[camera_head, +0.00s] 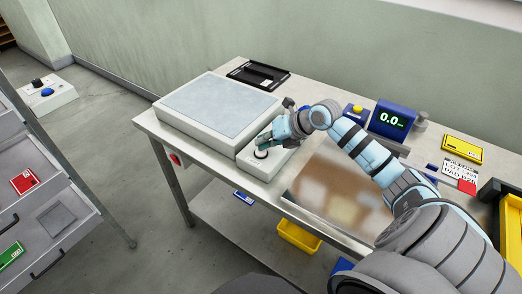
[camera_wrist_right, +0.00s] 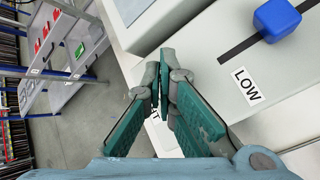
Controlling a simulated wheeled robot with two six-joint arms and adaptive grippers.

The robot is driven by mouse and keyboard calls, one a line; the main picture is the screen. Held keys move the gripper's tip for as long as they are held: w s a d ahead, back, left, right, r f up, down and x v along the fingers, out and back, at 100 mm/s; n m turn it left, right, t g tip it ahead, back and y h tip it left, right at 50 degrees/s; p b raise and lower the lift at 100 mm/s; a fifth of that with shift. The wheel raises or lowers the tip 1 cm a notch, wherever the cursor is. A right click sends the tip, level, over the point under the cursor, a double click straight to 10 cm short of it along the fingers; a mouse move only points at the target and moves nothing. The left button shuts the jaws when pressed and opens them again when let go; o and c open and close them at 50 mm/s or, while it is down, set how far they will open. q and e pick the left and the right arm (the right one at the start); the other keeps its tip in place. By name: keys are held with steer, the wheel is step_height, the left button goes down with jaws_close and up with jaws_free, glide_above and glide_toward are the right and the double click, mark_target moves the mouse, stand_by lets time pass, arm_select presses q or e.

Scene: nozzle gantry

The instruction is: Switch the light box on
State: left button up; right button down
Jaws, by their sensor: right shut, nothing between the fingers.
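The light box (camera_head: 190,117) is a wide pale box with a flat grey-blue top panel, at the left end of the bench; I see no glow on it. A narrow pale control box (camera_head: 250,165) joins its right side, with a dark round button (camera_head: 261,154) near its front end. My right gripper (camera_head: 262,141) is shut and empty, just above or behind this button; contact cannot be told. In the right wrist view its closed fingers (camera_wrist_right: 165,65) partly cover a printed label and hide the button. A blue slider knob (camera_wrist_right: 277,19) sits in a black slot beside a LOW label (camera_wrist_right: 247,86).
A black tray (camera_head: 258,75) lies behind the light box. A blue display (camera_head: 393,119) reading 0.0 and a yellow button (camera_head: 354,111) stand at the back. A drawer cabinet (camera_head: 40,190) stands left across open floor.

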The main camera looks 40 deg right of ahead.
steer(key=shift+f, duration=0.45)
steer(key=shift+r+p, duration=0.3)
steer(key=shift+r, duration=0.2)
step_height(320, 180, up, 6)
steer(key=p, duration=0.5)
steer(key=shift+r, duration=0.15)
steer(key=shift+f, duration=0.2)
